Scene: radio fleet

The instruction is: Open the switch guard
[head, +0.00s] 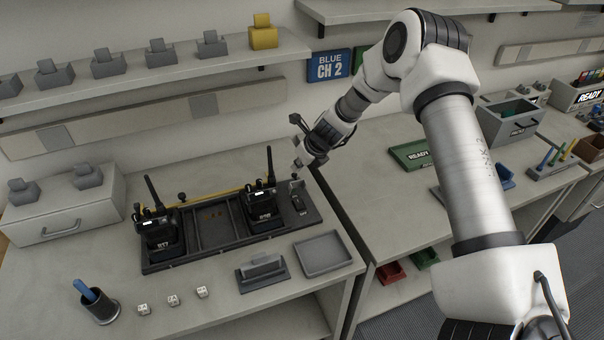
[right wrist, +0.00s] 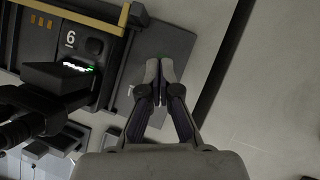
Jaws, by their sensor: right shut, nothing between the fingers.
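A dark charger base (head: 215,225) stands on the left table with two black radios upright in it, one at the left (head: 158,235) and one at the right (head: 262,207). At its right end is a grey panel (head: 313,213) carrying a small dark switch unit (head: 299,204). I cannot tell whether its guard is raised or down. My right gripper (head: 297,166) is shut and empty above the back of this panel. In the right wrist view its fingertips (right wrist: 160,66) are together over the panel and hide part of it, with a small green light just beyond them. My left gripper is out of view.
A grey tray (head: 322,255) and a grey block on a stand (head: 263,270) lie in front of the base. A dark cup (head: 100,306) and small white cubes stand at the front left. A gap separates this table from the right one, which holds a green tray (head: 412,155).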

